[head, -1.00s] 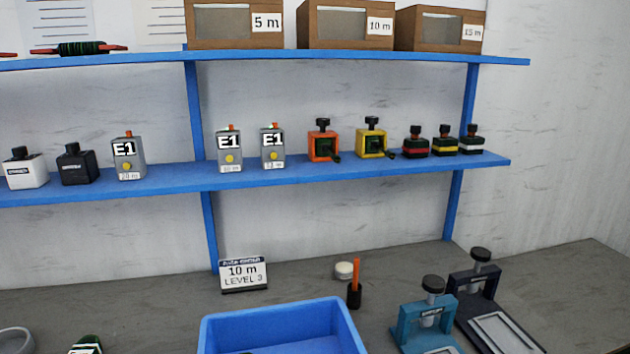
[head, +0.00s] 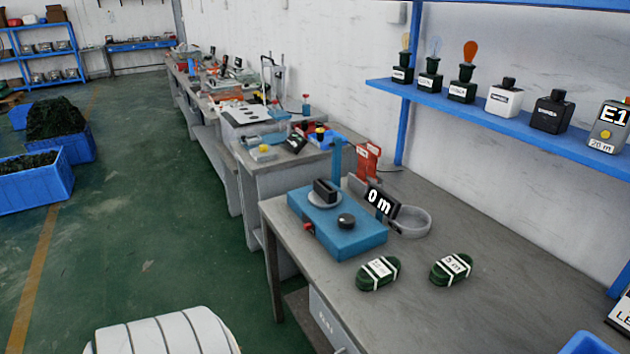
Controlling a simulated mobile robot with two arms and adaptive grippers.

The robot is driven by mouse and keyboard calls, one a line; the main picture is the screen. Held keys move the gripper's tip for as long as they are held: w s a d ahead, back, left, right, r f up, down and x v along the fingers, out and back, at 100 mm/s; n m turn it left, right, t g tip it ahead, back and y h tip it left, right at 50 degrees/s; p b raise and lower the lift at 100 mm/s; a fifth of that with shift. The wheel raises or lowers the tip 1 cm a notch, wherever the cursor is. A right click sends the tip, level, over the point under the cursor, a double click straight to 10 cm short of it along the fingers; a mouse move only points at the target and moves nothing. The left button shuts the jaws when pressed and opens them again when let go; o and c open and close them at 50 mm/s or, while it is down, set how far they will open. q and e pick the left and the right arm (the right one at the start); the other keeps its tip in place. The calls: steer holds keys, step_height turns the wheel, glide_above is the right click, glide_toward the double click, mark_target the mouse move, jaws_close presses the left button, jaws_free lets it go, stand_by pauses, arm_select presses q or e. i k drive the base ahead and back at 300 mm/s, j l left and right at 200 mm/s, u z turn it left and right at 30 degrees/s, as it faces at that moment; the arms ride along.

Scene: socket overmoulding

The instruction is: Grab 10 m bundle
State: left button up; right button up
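Two dark green cable bundles with white bands lie on the grey bench. The right bundle (head: 452,269) has a label that seems to read 5 m. The left bundle (head: 378,273) has a white label too small to read, so I cannot tell if it is the 10 m one. Both lie flat, a little apart, in front of a blue machine (head: 338,226). Neither of my grippers shows in the head view.
A black display reading 0 m (head: 381,202) and a grey ring dish (head: 411,221) stand behind the bundles. A blue tray (head: 588,344) and a cut-off sign (head: 620,312) are at the lower right. Bench space right of the bundles is clear.

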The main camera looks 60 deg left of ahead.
mark_target(376, 274)
steer(key=j+u, duration=0.1)
steer(key=u, duration=1.25)
